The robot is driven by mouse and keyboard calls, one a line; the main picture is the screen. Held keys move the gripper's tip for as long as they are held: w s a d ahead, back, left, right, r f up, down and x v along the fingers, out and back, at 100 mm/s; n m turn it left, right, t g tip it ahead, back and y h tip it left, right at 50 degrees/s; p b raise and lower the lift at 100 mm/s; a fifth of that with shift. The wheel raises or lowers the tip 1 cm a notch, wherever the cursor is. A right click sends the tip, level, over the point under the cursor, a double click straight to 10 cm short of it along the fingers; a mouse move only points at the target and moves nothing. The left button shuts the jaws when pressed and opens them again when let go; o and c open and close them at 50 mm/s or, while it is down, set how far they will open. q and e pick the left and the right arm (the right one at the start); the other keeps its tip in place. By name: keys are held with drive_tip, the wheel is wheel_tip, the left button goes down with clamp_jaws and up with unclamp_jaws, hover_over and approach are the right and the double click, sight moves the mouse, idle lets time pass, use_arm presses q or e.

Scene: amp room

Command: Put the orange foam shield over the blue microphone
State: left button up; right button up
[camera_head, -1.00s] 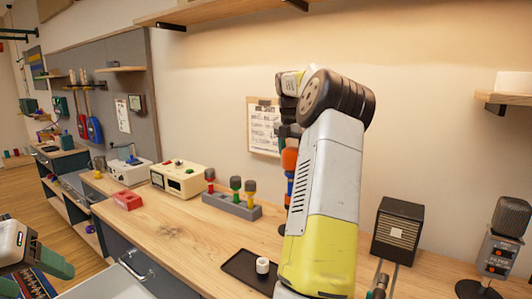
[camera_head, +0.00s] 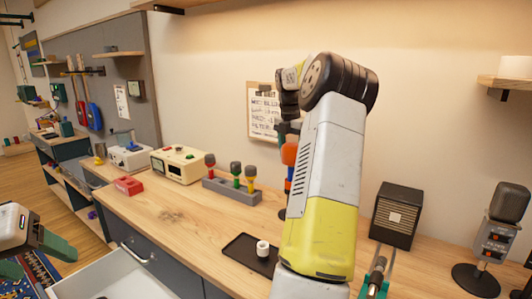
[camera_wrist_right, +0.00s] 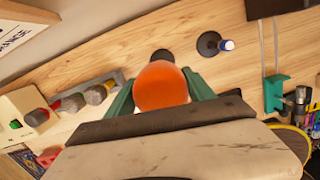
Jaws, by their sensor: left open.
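The orange foam shield (camera_wrist_right: 160,86) is a round ball between the green fingers of my right gripper (camera_wrist_right: 160,92), which look closed on its sides. In the head view the foam (camera_head: 289,154) shows left of my right forearm, with the blue microphone (camera_head: 289,172) just below it. I cannot tell whether the foam touches or covers its top. In the wrist view the foam hides what is under it; a dark round base shows just beyond. My left gripper (camera_head: 32,252) is open and empty at the lower left, away from the bench.
A second stand with a blue-and-white top (camera_wrist_right: 227,45) stands close to the right. A black tray (camera_head: 245,258) holds a white cup (camera_head: 263,248). A rack with coloured handles (camera_head: 232,190), a speaker (camera_head: 397,215) and a grey microphone (camera_head: 496,230) stand on the bench. An open drawer (camera_head: 125,275) juts out in front.

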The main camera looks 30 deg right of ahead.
drive_tip(key=o, duration=0.4)
drive_tip(key=shift+r, duration=0.1)
drive_tip(key=r, duration=0.5)
drive_tip(key=a+r, duration=0.1)
drive_tip(key=r, duration=0.1)
drive_tip(key=shift+s+r, duration=0.1)
drive_tip(key=shift+r, duration=0.2)
